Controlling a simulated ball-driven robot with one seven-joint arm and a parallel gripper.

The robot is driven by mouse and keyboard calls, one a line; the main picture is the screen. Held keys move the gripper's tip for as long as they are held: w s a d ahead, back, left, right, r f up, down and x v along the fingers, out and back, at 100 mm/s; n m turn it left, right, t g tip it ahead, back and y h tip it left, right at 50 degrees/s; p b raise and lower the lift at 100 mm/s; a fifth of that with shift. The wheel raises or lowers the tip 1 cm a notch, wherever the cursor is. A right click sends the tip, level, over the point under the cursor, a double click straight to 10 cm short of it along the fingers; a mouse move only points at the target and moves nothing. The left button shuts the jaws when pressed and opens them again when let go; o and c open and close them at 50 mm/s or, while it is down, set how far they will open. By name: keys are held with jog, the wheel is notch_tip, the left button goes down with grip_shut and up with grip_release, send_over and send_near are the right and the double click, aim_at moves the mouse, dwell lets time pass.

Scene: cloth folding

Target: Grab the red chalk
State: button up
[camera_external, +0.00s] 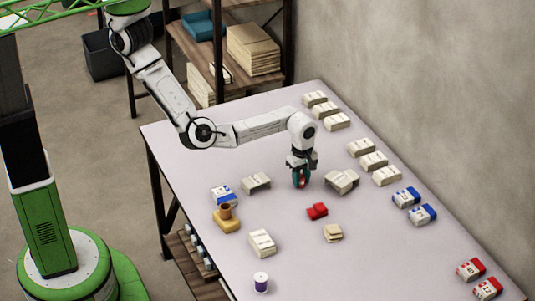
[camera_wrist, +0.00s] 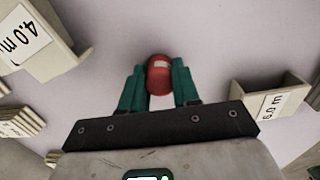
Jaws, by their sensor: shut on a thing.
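My gripper (camera_external: 301,180) points down over the middle of the table, with its green fingers low near the tabletop. In the wrist view, my gripper (camera_wrist: 158,90) is shut on a short red cylinder, the red chalk (camera_wrist: 158,72), which has a small pale mark. The chalk sits between the two fingertips. A bit of red shows between the fingers in the external view. I cannot tell whether the chalk touches the table.
The table (camera_external: 370,255) holds a red folded piece (camera_external: 317,211), a beige cloth stack (camera_external: 333,233), labelled beige holders (camera_external: 342,181), a brown cup on a yellow block (camera_external: 226,217) and a purple spool (camera_external: 261,283). Blue and red boxes stand to the right. Bare tabletop lies between them.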

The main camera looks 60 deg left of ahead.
aim_at(302, 176)
notch_tip(302, 176, up, 3)
jog(key=shift+r, duration=0.1)
jog(key=s+a+r+p, duration=0.3)
jog(key=s+r, duration=0.6)
jog(key=s, duration=0.4)
jog(key=shift+s+a+r, duration=0.25)
jog(key=shift+a+r, duration=0.05)
jog(key=shift+a, duration=0.1)
